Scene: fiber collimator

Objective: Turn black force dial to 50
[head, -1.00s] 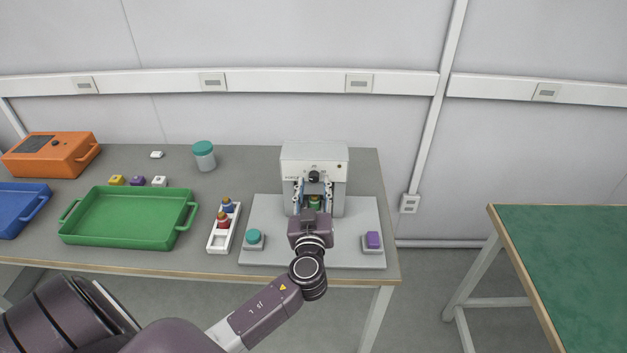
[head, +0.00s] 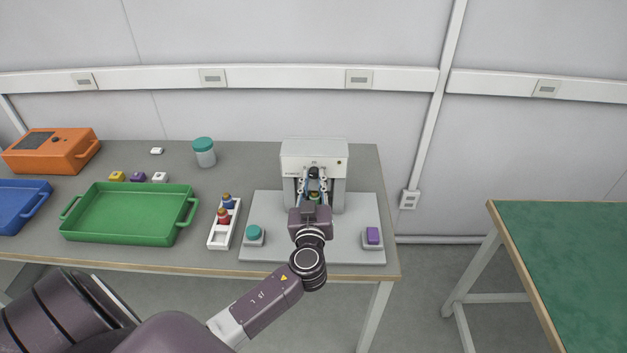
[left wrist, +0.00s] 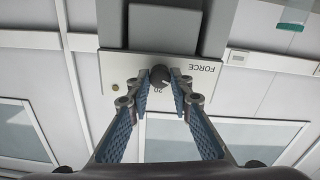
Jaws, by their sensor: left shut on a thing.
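The black force dial (head: 314,172) is on the front of the white press-like device (head: 300,152). My left gripper (head: 314,184) reaches in from the front. Its two blue-padded fingers converge at the dial in the left wrist view (left wrist: 161,88), and it is shut on the dial. The fingertips partly hide the dial's sides. My right gripper is not in view.
The device stands on a grey base plate (head: 268,210) with a teal button (head: 254,232) and a purple button (head: 373,235). A white rack (head: 221,235) with small bottles, a green tray (head: 130,215) and a teal-lidded jar (head: 204,152) stand to the left.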

